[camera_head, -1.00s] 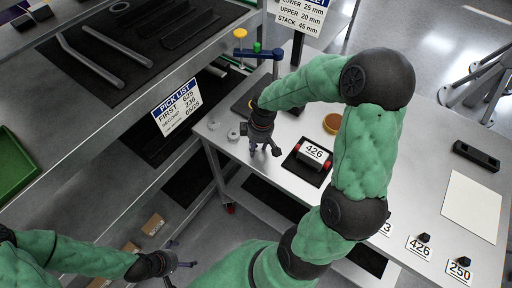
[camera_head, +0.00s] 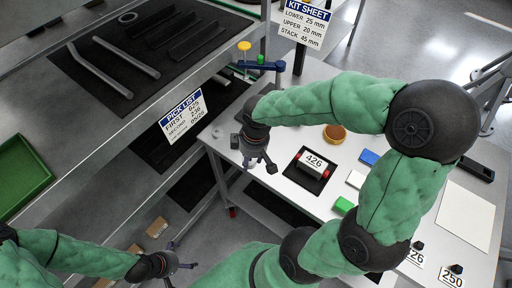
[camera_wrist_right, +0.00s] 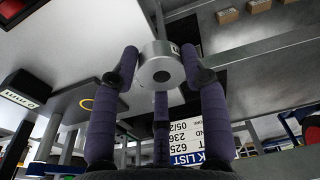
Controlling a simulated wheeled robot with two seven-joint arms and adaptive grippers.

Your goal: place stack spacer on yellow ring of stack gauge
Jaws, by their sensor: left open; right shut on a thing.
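The stack spacer (camera_wrist_right: 160,66) is a silver cylinder with a central hole. In the right wrist view it sits between the fingertips of my right gripper (camera_wrist_right: 160,80), which is shut on it. In the head view my right gripper (camera_head: 257,165) is over the table's left part, and the spacer cannot be made out clearly there. My left gripper (camera_head: 174,264) is open and empty at the lower left.
A post with a yellow top (camera_head: 244,46) and a blue arm (camera_head: 262,66) stand behind my right gripper. A 426 block (camera_head: 314,161) lies on a dark mat. An amber round piece (camera_head: 334,134), blue block (camera_head: 369,157) and green block (camera_head: 344,205) are nearby. A pick list (camera_head: 184,115) hangs left.

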